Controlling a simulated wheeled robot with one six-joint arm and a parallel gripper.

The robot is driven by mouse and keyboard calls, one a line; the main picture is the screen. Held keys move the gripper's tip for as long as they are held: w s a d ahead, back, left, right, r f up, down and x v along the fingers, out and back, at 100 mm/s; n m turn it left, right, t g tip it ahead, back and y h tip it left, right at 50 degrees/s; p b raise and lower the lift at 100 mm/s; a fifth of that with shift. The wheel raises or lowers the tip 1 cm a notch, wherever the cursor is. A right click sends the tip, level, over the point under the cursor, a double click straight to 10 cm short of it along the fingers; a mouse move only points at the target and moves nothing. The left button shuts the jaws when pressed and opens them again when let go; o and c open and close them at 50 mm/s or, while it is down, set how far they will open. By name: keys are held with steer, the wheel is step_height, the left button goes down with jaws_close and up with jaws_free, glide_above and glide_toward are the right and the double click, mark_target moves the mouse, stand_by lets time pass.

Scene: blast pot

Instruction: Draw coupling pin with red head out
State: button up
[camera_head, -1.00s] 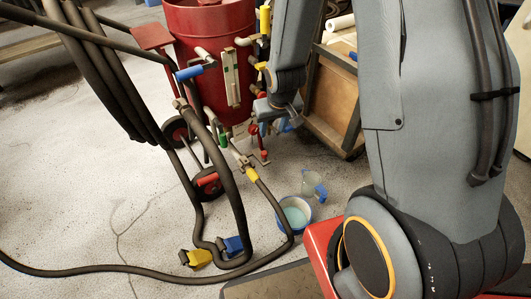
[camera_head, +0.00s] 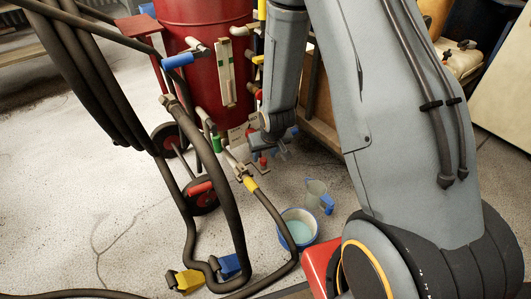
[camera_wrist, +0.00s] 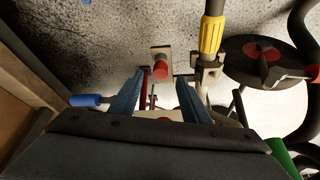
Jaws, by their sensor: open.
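A red pin head (camera_wrist: 160,70) stands on a pale block just beyond my fingertips in the wrist view. My gripper (camera_wrist: 159,84) is open, with a blue finger on either side of the line to the red head. I see no contact between fingers and head. In the head view my gripper (camera_head: 286,148) hangs low in front of the red pot, close to a small red part (camera_head: 262,161) that looks like the pin head. How deep the pin sits is hidden. Another red patch (camera_wrist: 165,118) shows partly behind the wrist housing.
A hose with a yellow collar (camera_wrist: 212,34) runs right of the pin, beside a black wheel (camera_wrist: 262,56). A blue handle (camera_wrist: 85,100) is at left. The red pot (camera_head: 205,70) stands behind.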

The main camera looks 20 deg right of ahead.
mark_target(263, 159)
steer(key=shift+b+x, duration=0.55)
steer(key=shift+x, duration=0.95)
jaws_close()
steer(key=shift+r+p, duration=0.75)
steer(key=shift+p, duration=0.1)
steer(key=shift+r+p, duration=2.25)
steer(key=shift+r, duration=0.1)
